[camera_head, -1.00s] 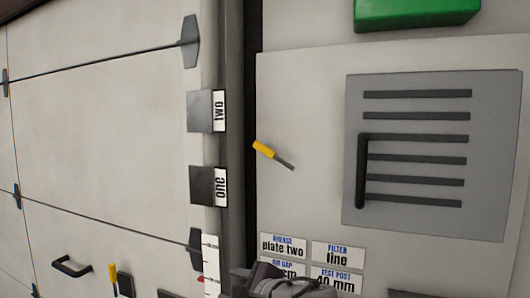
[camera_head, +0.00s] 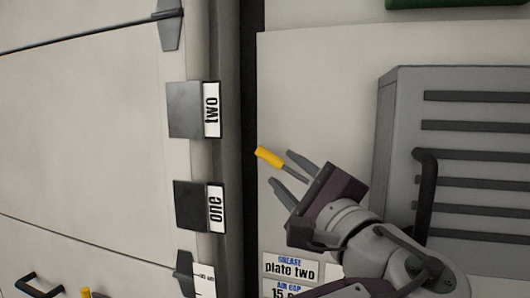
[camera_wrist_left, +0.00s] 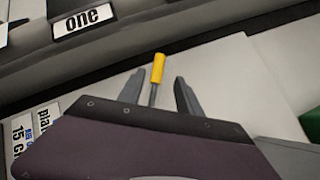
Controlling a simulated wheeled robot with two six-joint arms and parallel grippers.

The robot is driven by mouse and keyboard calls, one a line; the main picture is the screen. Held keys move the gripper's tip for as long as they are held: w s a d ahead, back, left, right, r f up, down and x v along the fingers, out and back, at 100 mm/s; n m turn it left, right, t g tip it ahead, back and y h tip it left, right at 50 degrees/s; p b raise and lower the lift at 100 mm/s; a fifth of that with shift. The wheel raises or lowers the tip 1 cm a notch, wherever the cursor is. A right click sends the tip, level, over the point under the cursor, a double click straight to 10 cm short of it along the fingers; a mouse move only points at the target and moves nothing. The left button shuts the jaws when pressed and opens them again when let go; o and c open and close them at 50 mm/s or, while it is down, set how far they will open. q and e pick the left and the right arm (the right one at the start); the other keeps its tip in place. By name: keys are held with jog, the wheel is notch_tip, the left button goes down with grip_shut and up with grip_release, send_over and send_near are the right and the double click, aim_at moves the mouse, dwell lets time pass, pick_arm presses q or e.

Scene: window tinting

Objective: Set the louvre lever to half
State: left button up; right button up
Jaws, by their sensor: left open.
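The lever (camera_head: 270,157) has a yellow grip and a thin grey stem. It stands out from the pale panel, its grip tilted up and to the left in the head view. My left gripper (camera_head: 281,168) is open, with its two fingers on either side of the lever's stem and the yellow grip near the fingertips. In the left wrist view the lever (camera_wrist_left: 157,68) shows between the fingers of my left gripper (camera_wrist_left: 159,78), with a gap visible on each side. The lever's base is hidden behind the gripper body. My right gripper is not in view.
A grey louvred vent (camera_head: 397,130) with dark slats and a black upright handle (camera_head: 424,190) is at the right, close to my arm. Blocks labelled "two" (camera_head: 185,110) and "one" (camera_head: 190,206) are on the left post.

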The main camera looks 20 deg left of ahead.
aim_at(269, 157)
pick_arm(q)
jog(key=shift+a+r+p, duration=0.15)
jog(key=shift+r+p, duration=0.3)
jog(key=shift+r, duration=0.25)
jog(key=shift+p+x, duration=0.35)
jog(key=shift+x, duration=0.6)
jog(key=w+a, duration=0.1)
jog(key=w, duration=0.1)
jog(key=w+a+p, duration=0.1)
jog(key=w+a, duration=0.3)
jog(key=shift+f, duration=0.35)
jog(key=shift+s+d+r, duration=0.3)
jog(key=shift+s+d, duration=0.6)
jog(key=shift+c, duration=1.2)
jog(key=shift+w+a+f, duration=0.1)
jog(key=shift+w+a, duration=0.15)
jog(key=shift+a, duration=0.05)
grip_shut()
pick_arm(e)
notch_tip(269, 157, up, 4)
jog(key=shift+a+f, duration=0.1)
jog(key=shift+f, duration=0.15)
